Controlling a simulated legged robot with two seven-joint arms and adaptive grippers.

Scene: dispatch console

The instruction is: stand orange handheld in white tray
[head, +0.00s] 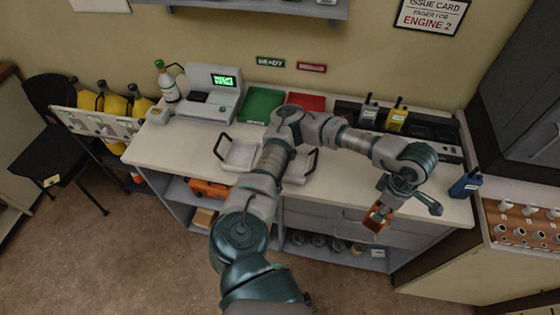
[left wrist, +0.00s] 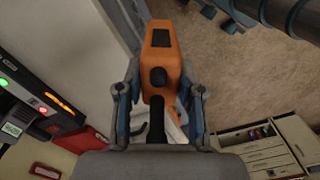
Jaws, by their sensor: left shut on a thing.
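The orange handheld (head: 376,220) is held by my left gripper (head: 384,208), out over the counter's front edge at the right. In the left wrist view the orange handheld (left wrist: 161,48) lies between the two fingers of my left gripper (left wrist: 160,98), with its dark knob and stubby antenna toward the palm. The gripper is shut on it. The white tray (head: 237,157) with black handles sits on the counter well to the left of the gripper. My left arm crosses in front of the tray and hides part of it. My right gripper is not in view.
A blue handheld (head: 466,186) stands at the counter's right end. A yellow handheld (head: 397,117) and a grey one (head: 368,112) stand in the black charger row at the back. Green (head: 262,105) and red (head: 304,101) trays lie behind the white tray. Bare countertop (head: 340,180) is right of it.

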